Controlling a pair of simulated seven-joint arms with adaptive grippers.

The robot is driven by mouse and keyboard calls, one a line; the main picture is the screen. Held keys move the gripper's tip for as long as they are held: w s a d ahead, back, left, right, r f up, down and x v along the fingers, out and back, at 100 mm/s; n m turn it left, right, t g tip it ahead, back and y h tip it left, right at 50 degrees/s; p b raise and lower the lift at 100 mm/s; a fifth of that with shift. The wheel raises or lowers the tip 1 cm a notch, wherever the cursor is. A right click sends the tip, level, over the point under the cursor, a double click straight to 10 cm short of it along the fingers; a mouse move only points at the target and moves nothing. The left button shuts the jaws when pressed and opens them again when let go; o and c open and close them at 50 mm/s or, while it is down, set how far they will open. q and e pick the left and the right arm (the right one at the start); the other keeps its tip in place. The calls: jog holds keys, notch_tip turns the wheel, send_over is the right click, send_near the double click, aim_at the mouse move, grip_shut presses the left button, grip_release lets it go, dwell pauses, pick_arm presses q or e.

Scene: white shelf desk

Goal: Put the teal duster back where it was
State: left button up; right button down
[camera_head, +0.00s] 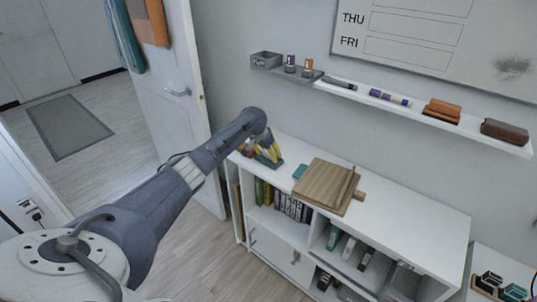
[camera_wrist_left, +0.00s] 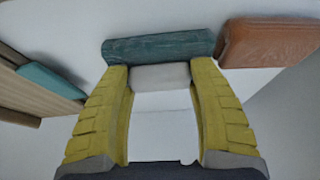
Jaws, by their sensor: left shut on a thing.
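The teal duster (camera_wrist_left: 160,47) lies across my left gripper's fingertips in the left wrist view, with its pale pad (camera_wrist_left: 160,76) between the two yellow fingers. My left gripper (camera_wrist_left: 160,78) is shut on it. In the head view the left gripper (camera_head: 270,154) is at the left end of the white shelf top, and the duster (camera_head: 267,163) is partly hidden by the fingers. I cannot tell whether the duster touches the shelf top. My right gripper is not in view.
An orange-brown block (camera_wrist_left: 265,42) lies close beside the duster. A teal block (camera_head: 300,171) and a wooden board (camera_head: 320,187) are to the right on the shelf top (camera_head: 410,218). The wall ledge (camera_head: 465,129) holds markers, an orange block (camera_head: 442,110) and a brown block (camera_head: 504,131).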

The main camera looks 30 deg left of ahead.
pick_arm(q)
jog(key=o, duration=1.1)
jog(key=shift+f, duration=0.1)
jog(key=v, duration=1.2)
